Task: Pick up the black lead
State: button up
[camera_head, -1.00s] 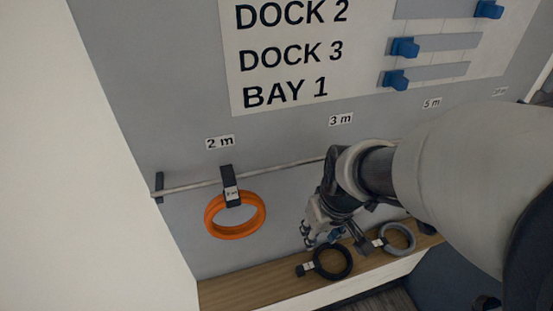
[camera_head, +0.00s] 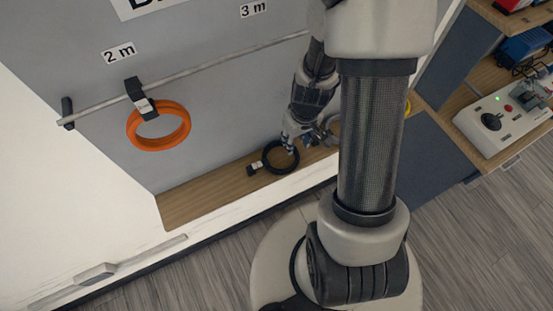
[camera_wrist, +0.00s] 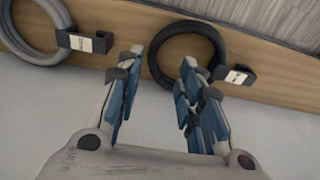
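The black lead (camera_head: 268,152) is a coiled ring with a black labelled tag, lying on the wooden shelf (camera_head: 190,207). In the wrist view the black lead (camera_wrist: 187,27) lies beyond my fingers, its tag to the right. My gripper (camera_head: 298,143) is at the ring's right side in the head view. In the wrist view my gripper (camera_wrist: 161,58) is open with nothing held. One fingertip shows just outside the ring's near left side, the other over its opening, so the fingers appear on either side of the ring's band. Contact cannot be told.
A grey lead (camera_wrist: 62,14) with its tag lies on the shelf beside the black one, left in the wrist view. An orange lead (camera_head: 132,128) hangs from a rail (camera_head: 215,67) above the shelf.

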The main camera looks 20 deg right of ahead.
aim_at(295, 149)
jog(key=f+b, duration=0.1)
jog(key=f, duration=0.1)
jog(key=f+b, duration=0.1)
jog(key=f, duration=0.1)
jog(key=w+f+b, duration=0.1)
jog(key=f, duration=0.1)
jog(key=shift+w+d+f, duration=0.1)
jog(key=shift+d+f, duration=0.2)
jog(key=shift+d, duration=0.05)
jog(key=shift+r, duration=0.1)
jog(key=shift+c, duration=0.5)
grip_shut()
